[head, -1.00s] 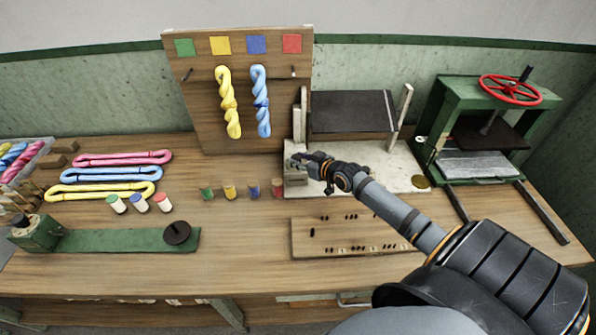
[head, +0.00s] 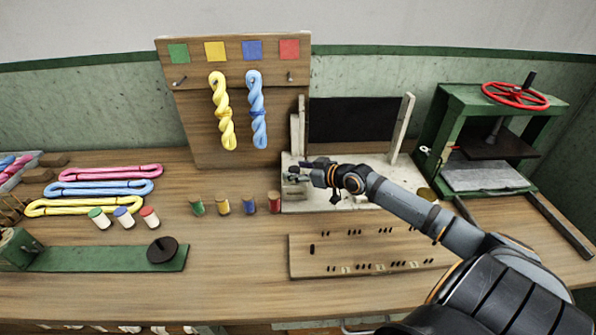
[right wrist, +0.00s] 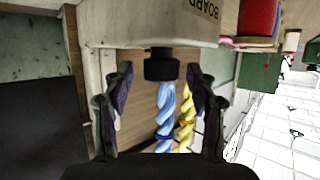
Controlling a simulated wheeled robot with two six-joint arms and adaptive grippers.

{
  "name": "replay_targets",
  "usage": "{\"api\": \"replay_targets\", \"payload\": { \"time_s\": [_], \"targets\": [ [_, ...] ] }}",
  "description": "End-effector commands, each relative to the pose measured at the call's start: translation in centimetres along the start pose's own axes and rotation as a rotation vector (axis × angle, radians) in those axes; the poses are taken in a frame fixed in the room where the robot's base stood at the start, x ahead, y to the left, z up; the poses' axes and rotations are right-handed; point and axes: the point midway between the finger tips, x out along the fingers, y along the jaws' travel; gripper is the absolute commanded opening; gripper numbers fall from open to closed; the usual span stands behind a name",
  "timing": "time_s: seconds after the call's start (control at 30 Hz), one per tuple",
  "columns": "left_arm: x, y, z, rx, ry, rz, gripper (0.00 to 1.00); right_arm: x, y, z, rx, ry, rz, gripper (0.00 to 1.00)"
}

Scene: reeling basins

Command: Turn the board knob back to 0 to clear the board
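The board knob (right wrist: 161,65) is a short dark cylinder under the pale base edge marked BOARD (right wrist: 205,8) in the right wrist view. My right gripper (right wrist: 158,82) is open, with one finger on each side of the knob and a visible gap on both sides. In the head view my right gripper (head: 303,172) is at the left part of the pale base (head: 292,203), largely covering the knob there. A dark panel (head: 352,120) stands between two pale posts behind it. I cannot read the knob's setting. My left gripper is not in view.
A wooden rack (head: 186,110) holds yellow (head: 222,115) and blue (head: 256,115) twisted skeins. A red spool (head: 274,202) stands close to the base's left edge. A peg-holed plank (head: 300,262) lies in front. A green press (head: 455,115) stands at the right.

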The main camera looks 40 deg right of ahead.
Motion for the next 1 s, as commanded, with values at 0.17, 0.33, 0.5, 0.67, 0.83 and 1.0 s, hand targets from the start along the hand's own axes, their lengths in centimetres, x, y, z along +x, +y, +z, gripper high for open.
{"api": "replay_targets", "payload": {
  "time_s": [0.17, 0.33, 0.5, 0.67, 0.83, 1.0],
  "targets": [
    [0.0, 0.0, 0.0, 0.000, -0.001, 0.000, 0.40, 0.0, 0.0, 0.1, 0.001, -0.001, 0.000, 0.58],
    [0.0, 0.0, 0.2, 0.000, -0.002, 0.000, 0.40, -0.4, 0.0, -0.8, -0.004, -0.001, 0.000, 0.58],
    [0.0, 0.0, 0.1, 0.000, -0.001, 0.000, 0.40, -1.7, 0.1, -4.1, -0.012, -0.002, 0.000, 0.58],
    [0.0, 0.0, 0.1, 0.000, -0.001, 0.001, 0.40, -2.9, 0.0, -7.0, -0.011, -0.005, -0.001, 0.58],
    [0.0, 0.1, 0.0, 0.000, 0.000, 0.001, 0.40, -3.5, 0.4, -8.3, -0.009, -0.003, 0.012, 0.58],
    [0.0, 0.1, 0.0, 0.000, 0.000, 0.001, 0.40, -3.6, 0.1, -9.0, -0.005, -0.002, 0.003, 0.58]
  ]
}}
